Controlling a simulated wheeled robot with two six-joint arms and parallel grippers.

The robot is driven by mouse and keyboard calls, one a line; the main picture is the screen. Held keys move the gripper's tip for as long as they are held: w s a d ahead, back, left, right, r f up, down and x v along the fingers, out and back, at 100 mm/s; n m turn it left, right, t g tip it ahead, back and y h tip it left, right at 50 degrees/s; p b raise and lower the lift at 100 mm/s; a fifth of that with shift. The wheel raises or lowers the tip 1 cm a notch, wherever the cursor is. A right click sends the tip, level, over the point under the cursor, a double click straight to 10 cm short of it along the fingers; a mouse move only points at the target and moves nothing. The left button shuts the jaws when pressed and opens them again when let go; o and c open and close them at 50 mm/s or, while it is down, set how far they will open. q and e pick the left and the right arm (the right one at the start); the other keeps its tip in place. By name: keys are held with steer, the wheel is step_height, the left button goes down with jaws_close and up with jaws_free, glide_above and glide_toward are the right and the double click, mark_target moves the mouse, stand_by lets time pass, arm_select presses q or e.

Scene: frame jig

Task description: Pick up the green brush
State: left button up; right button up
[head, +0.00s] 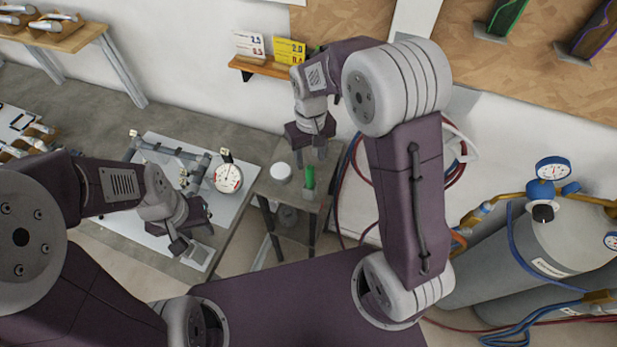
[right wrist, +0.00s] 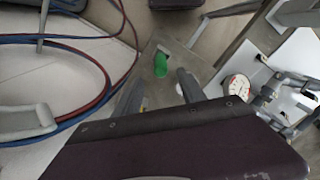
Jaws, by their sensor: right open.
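The green brush (head: 309,179) stands on a small grey side table (head: 266,188). It also shows in the right wrist view (right wrist: 160,64), beyond and between the two fingers. My right gripper (head: 312,152) points down above the brush, apart from it and open; its fingers also show in the right wrist view (right wrist: 160,88). Only the upper part of the brush shows clearly. My left gripper (head: 190,243) hangs low over the near edge of the jig table, well left of the brush. Whether its jaws are apart is not clear.
A white round item (head: 281,172) sits close left of the brush. The jig table with a dial gauge (head: 228,178) is further left. Red and blue hoses (head: 347,168) hang right of the side table.

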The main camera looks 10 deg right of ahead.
mark_target(311, 166)
steer(key=f, duration=0.3)
steer(key=shift+s+d+f+p, duration=0.1)
steer(key=shift+s+d+p, duration=0.05)
steer(key=shift+s+p, duration=0.2)
steer(key=shift+w+f, duration=0.15)
steer(key=shift+f, duration=0.25)
steer(key=f+p, duration=0.1)
steer(key=f, duration=0.3)
steer(key=shift+a+f, duration=0.1)
steer(key=shift+a, duration=0.1)
steer(key=shift+f, duration=0.35)
jaws_close()
